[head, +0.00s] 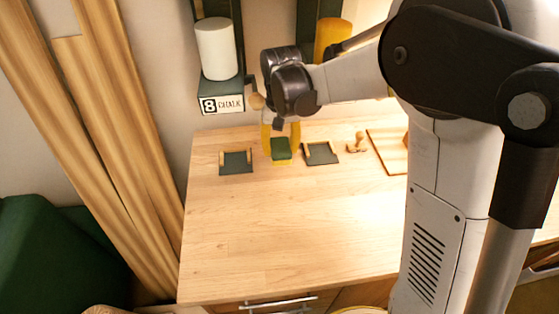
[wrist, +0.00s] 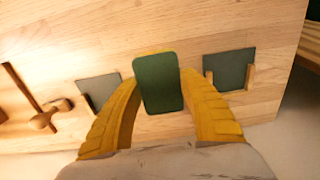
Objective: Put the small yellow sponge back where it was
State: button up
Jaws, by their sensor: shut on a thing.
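The small sponge (head: 281,149) has a dark green top face and a yellow lower part. My gripper (head: 281,142), with yellow fingers, is shut on it, one finger on each side. In the wrist view the sponge (wrist: 158,84) shows its green face between the fingertips, with a thin yellow edge at its far end. It is between two dark square pads, the left pad (head: 236,162) and the right pad (head: 320,154), each with wooden edging. Both pads look empty. I cannot tell whether the sponge touches the wooden table (head: 270,220) or is just above it.
A small wooden knobbed tool (head: 356,143) and a wooden board (head: 388,152) lie right of the pads. Behind are a white cylinder (head: 217,49) on a "8 CHALK" stand (head: 222,104) and a yellow cylinder (head: 332,38). The table's front is clear.

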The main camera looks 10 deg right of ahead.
aim_at(280, 168)
jog(key=shift+w+f+b, duration=0.15)
jog(key=shift+f+b, duration=1.15)
jog(key=shift+f, duration=1.4)
jog(key=shift+f, duration=0.2)
jog(key=o, duration=1.3)
jog(key=shift+r, duration=0.15)
notch_tip(280, 168, up, 12)
jog(key=p, duration=0.4)
